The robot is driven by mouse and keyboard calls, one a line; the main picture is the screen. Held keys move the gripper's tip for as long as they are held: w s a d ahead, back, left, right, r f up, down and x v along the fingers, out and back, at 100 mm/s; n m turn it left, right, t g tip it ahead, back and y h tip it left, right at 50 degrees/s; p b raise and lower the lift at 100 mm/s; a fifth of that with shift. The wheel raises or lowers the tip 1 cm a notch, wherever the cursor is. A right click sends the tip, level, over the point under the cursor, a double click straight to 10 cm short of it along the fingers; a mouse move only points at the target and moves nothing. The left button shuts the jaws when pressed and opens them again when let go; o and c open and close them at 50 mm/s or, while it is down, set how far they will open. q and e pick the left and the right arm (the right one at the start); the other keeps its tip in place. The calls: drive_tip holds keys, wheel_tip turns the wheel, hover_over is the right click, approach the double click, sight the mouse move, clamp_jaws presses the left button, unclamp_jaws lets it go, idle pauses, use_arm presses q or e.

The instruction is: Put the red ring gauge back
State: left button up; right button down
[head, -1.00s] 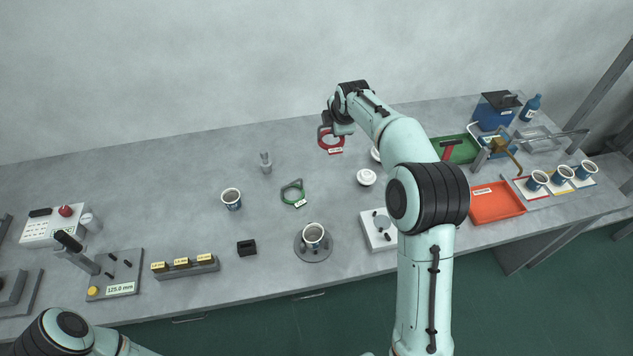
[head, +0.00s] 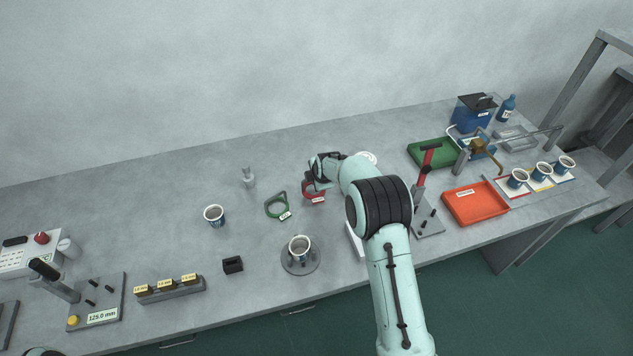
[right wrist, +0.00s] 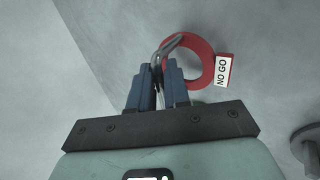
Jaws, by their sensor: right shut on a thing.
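The red ring gauge (head: 313,194) with its white label is just right of the green ring gauge (head: 276,209) in the head view. My right gripper (head: 317,176) is at its far side, shut on its handle. In the right wrist view the fingers (right wrist: 157,78) close on the grey handle, and the red ring (right wrist: 205,70) with a "NO GO" tag extends to the right. I cannot tell whether the ring touches the table. My left gripper is outside the view.
A cup (head: 214,216) stands left of the green ring, and another cup sits on a round grey stand (head: 300,262) in front. A small grey upright piece (head: 248,178) stands behind. An orange tray (head: 475,203) and green tray (head: 433,152) are at right.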

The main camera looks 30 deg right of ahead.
drive_tip(key=shift+w+f, duration=0.1)
drive_tip(key=shift+f, duration=0.85)
drive_tip(key=shift+f, duration=0.25)
drive_tip(key=c, duration=1.1)
unclamp_jaws()
drive_tip(key=shift+r, duration=0.1)
